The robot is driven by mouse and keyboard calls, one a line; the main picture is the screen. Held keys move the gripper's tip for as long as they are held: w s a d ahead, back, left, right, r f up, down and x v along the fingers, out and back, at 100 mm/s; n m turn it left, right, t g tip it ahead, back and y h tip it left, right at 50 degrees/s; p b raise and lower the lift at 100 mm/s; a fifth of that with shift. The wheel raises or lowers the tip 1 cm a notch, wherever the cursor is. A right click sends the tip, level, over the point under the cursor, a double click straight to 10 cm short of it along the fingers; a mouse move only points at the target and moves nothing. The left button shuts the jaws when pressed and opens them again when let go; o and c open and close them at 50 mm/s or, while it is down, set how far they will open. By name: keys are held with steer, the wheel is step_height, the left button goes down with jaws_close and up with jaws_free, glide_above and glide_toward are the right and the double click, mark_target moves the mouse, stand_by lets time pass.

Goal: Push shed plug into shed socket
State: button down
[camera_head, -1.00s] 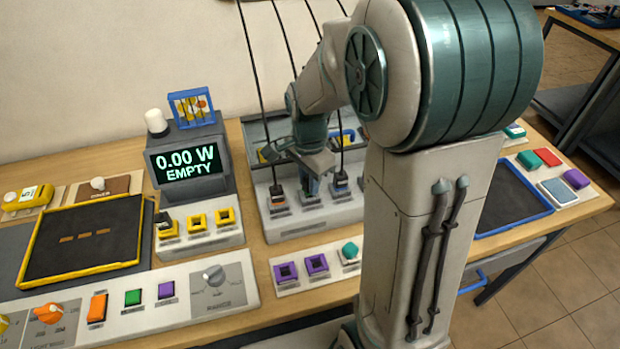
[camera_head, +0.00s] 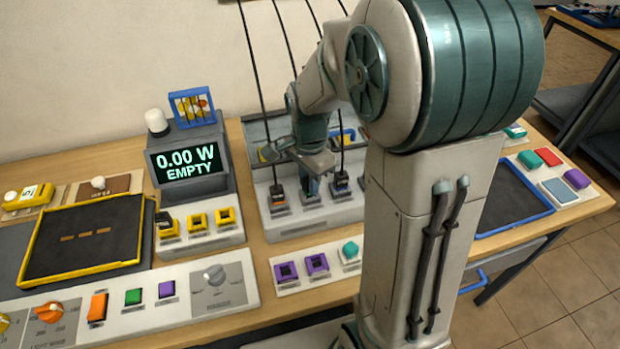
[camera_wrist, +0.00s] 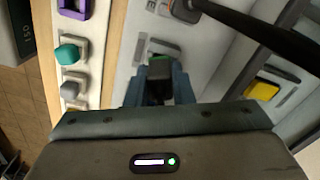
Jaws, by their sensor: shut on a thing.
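My gripper (camera_head: 311,184) points down at the middle of the grey-white socket panel (camera_head: 300,228), between two cabled plugs. In the wrist view my gripper (camera_wrist: 160,88) is shut on a dark plug (camera_wrist: 159,90), with a hint of green at its lower end. I take this to be the shed plug. It is at or just above the panel's middle socket place. The fingers and plug hide the shed socket, so I cannot tell how deep the plug sits. The meter (camera_head: 188,160) reads 0.00 W, EMPTY.
A cabled plug (camera_head: 278,196) stands left of my gripper and another (camera_head: 341,180) right. Black cables hang from above. A blue-handled thing (camera_head: 347,136) lies in the tray behind. Purple sockets (camera_head: 287,271) and a teal knob (camera_head: 351,249) are in front.

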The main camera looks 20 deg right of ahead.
steer(key=shift+f+b, duration=0.35)
steer(key=shift+f, duration=0.2)
steer(key=c, duration=1.5)
jaws_free()
steer(key=shift+c, duration=0.2)
steer(key=shift+r+p, duration=4.3)
steer(key=shift+r, duration=1.25)
steer(key=s+r+n+t+b, duration=0.1)
steer(key=s+r+n+t, duration=0.2)
steer(key=s+n, duration=1)
step_height(320, 180, up, 4)
steer(key=shift+s+d+f+t+b, duration=0.15)
steer(key=shift+s+f+t+b, duration=0.2)
steer(key=shift+s, duration=0.3)
